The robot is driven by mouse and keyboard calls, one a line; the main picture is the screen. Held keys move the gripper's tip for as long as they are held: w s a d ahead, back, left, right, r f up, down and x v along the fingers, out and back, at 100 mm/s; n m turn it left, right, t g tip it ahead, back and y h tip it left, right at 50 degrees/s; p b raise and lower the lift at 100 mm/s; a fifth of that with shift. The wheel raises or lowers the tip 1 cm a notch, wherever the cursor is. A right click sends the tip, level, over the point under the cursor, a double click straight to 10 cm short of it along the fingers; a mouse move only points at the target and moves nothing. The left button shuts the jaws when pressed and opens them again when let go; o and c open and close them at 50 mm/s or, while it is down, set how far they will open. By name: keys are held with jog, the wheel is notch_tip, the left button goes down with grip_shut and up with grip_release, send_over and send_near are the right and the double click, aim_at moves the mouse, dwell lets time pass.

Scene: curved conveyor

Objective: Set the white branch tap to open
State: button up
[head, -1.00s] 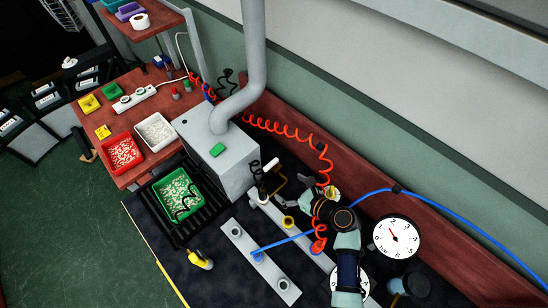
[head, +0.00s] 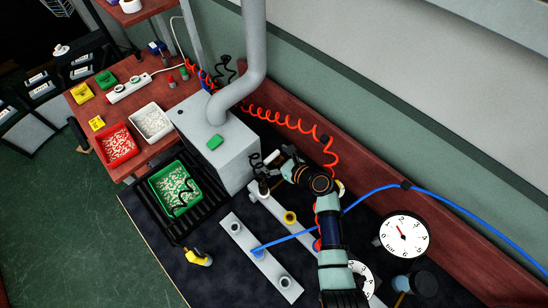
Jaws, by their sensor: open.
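The white tap handle (head: 271,158) is a small white bar by the near right corner of the grey metal box, above the far end of the grey pipe rail. It lies slanted in the head view. My gripper (head: 283,162) is just to its right, with its fingers toward the handle. The jaws are open and hold nothing. They look very close to the handle, but I cannot tell whether they touch it. My gripper and wrist hide part of the piping beside the tap.
The grey box (head: 218,145) with its fat grey duct stands left of the tap. A red coiled hose (head: 285,131) and a blue hose (head: 455,215) run nearby. A round dial (head: 404,237) is at right. A green tray (head: 160,187) sits on black rollers.

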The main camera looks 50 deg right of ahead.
jog(key=c, duration=1.2)
jog(key=shift+o, duration=0.2)
jog(key=shift+d, duration=0.1)
jog(key=n+y+b, duration=0.2)
jog(key=y, duration=0.1)
jog(key=n+y+b, duration=0.1)
jog(key=n, duration=0.1)
jog(key=shift+s+d+f+g+y, duration=0.1)
jog(key=shift+s+d+g+y, duration=0.2)
jog(key=shift+s+g, duration=0.1)
jog(key=shift+s+n+g+y+b, duration=0.1)
jog(key=shift+n+g+y+b, duration=0.2)
jog(key=shift+n+y+b, duration=0.6)
jog(key=o, duration=1.2)
jog(key=shift+c, duration=0.2)
